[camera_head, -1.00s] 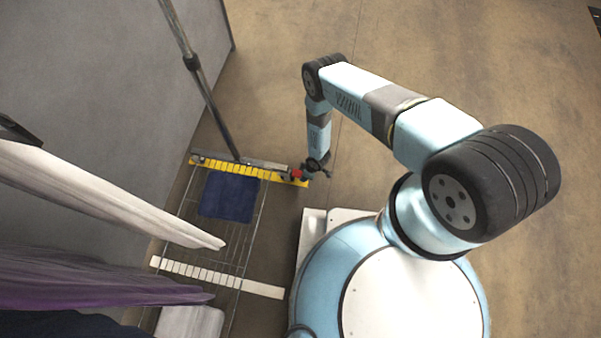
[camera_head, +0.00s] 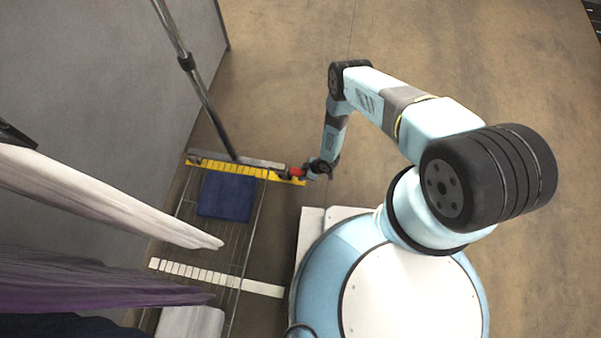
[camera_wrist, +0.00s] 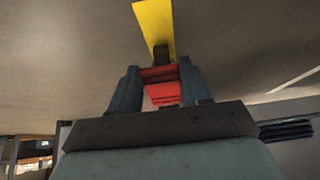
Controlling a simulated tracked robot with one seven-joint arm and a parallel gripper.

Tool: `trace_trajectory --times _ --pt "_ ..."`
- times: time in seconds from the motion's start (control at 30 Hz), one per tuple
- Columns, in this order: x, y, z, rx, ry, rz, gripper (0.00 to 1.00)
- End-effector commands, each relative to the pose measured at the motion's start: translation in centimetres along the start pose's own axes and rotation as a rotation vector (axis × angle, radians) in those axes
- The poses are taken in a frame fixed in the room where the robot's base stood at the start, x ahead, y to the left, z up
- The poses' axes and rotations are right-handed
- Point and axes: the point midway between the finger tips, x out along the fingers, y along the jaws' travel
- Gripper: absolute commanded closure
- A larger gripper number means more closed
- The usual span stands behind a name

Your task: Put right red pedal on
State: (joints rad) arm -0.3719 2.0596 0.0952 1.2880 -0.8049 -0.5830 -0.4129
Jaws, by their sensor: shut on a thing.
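The red pedal (camera_head: 296,172) is at the right end of the yellow-marked bar (camera_head: 222,168) at the foot of the wire rack. In the wrist view the red pedal (camera_wrist: 162,88) sits between my two fingers, with the yellow strip (camera_wrist: 155,22) running away beyond it. My gripper (camera_head: 305,172) is shut on the pedal from the right side; its fingers also show in the wrist view (camera_wrist: 160,92). The pedal's underside and its mount are hidden, so its exact tilt cannot be told.
A folded dark blue cloth (camera_head: 226,197) lies on the wire shelf. A grey pole (camera_head: 195,75) rises from the yellow bar. White and purple garments (camera_head: 90,200) hang at the left. A grey panel (camera_head: 110,90) stands behind. Open floor (camera_head: 460,60) lies to the right.

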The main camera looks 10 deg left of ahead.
Motion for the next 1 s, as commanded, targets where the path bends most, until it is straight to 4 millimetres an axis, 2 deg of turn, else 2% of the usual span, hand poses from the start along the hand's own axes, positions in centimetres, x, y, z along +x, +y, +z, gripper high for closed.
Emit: trace_trajectory --times 0.07,0.1,0.37,0.73,0.87,1.0 --pt "0.0 0.5 0.0 -0.001 0.0 0.006 0.84" --pt "0.0 0.5 0.0 -0.001 0.0 0.007 0.52" --pt "0.0 0.3 -0.1 -0.001 0.001 0.004 0.28" --pt "-0.6 0.1 -0.1 0.0 0.001 0.002 0.28" --pt "-2.2 0.2 -0.2 0.0 0.001 0.002 0.28" --pt "-4.8 0.3 -0.1 0.002 0.0 0.002 0.28"
